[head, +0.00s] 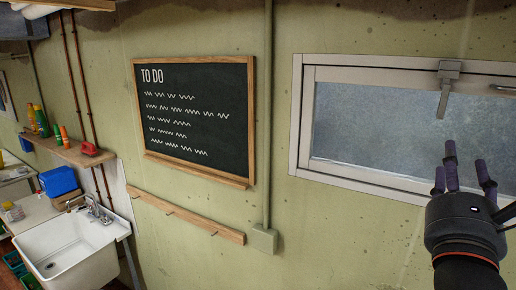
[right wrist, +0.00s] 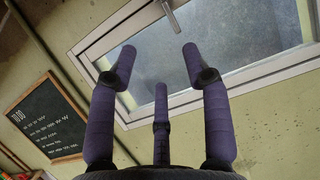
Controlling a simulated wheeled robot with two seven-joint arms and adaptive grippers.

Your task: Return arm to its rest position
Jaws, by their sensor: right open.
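My right gripper (head: 462,172) is raised at the right edge of the head view, in front of the window. Its dark purple fingers point up and are spread apart. In the right wrist view the same gripper (right wrist: 158,75) is open, with nothing between its fingers. The window (head: 385,125) has a pale frame and frosted glass, and a metal latch handle (head: 446,88) hangs from its top edge. The handle also shows in the right wrist view (right wrist: 172,17), above the fingertips. A gap appears between the fingertips and the handle. My left gripper is not in view.
A chalkboard (head: 195,115) hangs on the wall left of the window, above a wooden peg rail (head: 185,214). A conduit (head: 267,120) runs down between board and window. A white sink (head: 68,250) and a shelf (head: 75,152) with bottles are at far left.

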